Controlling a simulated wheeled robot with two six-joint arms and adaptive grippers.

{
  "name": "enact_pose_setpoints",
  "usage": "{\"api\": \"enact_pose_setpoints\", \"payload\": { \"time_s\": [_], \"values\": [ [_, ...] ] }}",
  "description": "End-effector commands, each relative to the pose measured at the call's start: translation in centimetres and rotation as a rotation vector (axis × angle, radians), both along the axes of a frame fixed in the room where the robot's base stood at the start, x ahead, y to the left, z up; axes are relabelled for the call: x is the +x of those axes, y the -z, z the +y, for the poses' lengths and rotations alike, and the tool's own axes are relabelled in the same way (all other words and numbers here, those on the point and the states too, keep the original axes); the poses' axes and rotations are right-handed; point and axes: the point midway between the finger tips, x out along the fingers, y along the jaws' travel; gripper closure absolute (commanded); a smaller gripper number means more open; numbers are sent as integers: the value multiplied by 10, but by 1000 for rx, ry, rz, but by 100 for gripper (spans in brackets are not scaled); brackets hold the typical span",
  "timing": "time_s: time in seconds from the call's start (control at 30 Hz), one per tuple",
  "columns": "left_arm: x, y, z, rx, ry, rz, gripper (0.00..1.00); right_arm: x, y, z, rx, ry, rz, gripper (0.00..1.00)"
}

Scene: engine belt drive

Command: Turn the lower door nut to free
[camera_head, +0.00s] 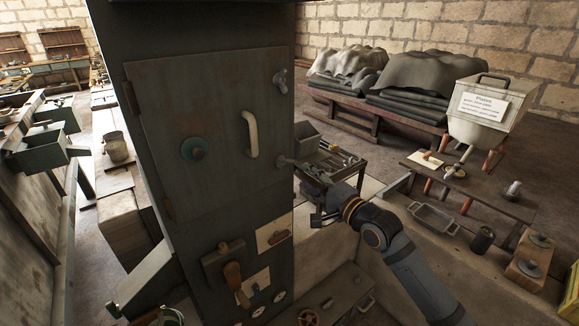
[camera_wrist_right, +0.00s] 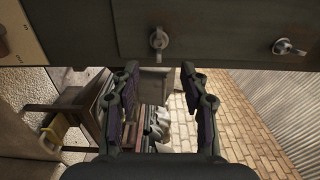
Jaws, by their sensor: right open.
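The grey cabinet door (camera_head: 215,130) is closed, with a pale curved handle (camera_head: 251,135) and a round teal-rimmed knob. The lower door nut (camera_head: 284,161), a metal wing-shaped piece, sits at the door's lower right edge. It also shows in the right wrist view (camera_wrist_right: 158,40), just beyond the gap between the fingertips and apart from them. The upper door nut (camera_head: 281,80) shows to the right in the wrist view (camera_wrist_right: 288,48). My right gripper (camera_head: 316,195) is open and empty, beside the cabinet; its two fingers (camera_wrist_right: 159,70) are spread. My left gripper is not seen.
A tool trolley (camera_head: 335,162) stands behind my right gripper. A low bench (camera_head: 480,190) with a white hopper (camera_head: 485,110) is at right. Below the door are a lever (camera_head: 232,280) and label plates (camera_head: 274,232). Open space lies right of the cabinet.

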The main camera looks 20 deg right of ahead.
Motion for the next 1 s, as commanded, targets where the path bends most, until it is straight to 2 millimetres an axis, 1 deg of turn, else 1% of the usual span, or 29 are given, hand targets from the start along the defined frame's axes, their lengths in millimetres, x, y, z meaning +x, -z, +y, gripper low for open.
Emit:
{"api": "enact_pose_setpoints", "payload": {
  "time_s": [0.03,0.07,0.3,0.4,0.57,0.8,0.83,0.87,1.0],
  "values": [
    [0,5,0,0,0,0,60,8,0,5,12,-4,-4,55],
    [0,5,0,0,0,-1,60,12,0,7,11,-6,-4,55],
    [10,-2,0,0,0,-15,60,57,-3,23,7,-6,-1,55],
    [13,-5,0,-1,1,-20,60,71,-2,27,3,-5,-1,55],
    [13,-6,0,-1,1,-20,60,81,-1,31,0,-6,0,55],
    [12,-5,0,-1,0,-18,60,82,0,32,-2,-5,-1,55],
    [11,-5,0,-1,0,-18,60,82,0,32,-2,-5,-1,56],
    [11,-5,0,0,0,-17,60,82,0,32,-1,-5,0,60],
    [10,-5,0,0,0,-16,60,82,0,32,-1,-5,0,80]
  ]
}}
